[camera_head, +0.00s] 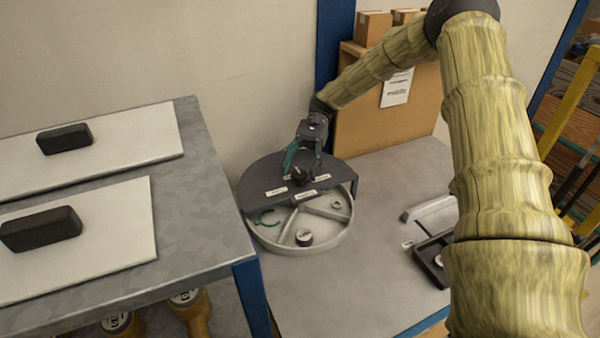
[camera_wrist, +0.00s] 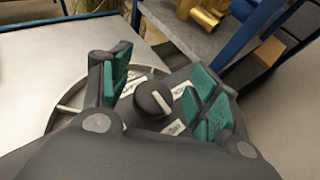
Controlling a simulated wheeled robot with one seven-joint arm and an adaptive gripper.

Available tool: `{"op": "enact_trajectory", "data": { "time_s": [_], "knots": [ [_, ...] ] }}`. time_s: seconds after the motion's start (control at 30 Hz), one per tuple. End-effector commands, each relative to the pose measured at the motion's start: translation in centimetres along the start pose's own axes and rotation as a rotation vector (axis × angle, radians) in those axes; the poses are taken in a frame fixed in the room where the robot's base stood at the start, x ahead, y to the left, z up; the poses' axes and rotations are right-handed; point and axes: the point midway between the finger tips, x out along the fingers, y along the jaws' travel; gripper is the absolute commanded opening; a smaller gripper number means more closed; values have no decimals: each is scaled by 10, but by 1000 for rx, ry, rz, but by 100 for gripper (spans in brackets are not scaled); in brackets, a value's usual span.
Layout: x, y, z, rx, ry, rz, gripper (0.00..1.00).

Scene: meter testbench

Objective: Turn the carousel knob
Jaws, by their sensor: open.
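The carousel is a round light-grey tray (camera_head: 333,235) with divided compartments, half covered by a dark lid (camera_head: 258,181) with white labels. The dark round knob (camera_head: 299,176) stands on the lid. In the wrist view the knob (camera_wrist: 153,100) has a pale stripe on top and sits between my fingers. My gripper (camera_head: 303,163) is open above the lid, its green-padded fingers apart on either side of the knob. In the wrist view my gripper (camera_wrist: 160,92) shows gaps to the knob on both sides. Whether the fingertips reach down to the knob's height is hard to tell.
A black tray (camera_head: 432,262) is at the right. A grey bench with white boards (camera_head: 90,235) stands left. A cardboard box (camera_head: 385,110) is behind. The front tabletop is clear.

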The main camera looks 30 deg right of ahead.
Motion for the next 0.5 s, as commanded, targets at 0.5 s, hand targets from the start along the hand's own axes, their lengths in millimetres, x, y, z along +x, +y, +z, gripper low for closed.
{"op": "enact_trajectory", "data": {
  "time_s": [0.5],
  "knots": [
    [-28,0,64,0,1,0,61]
  ]
}}
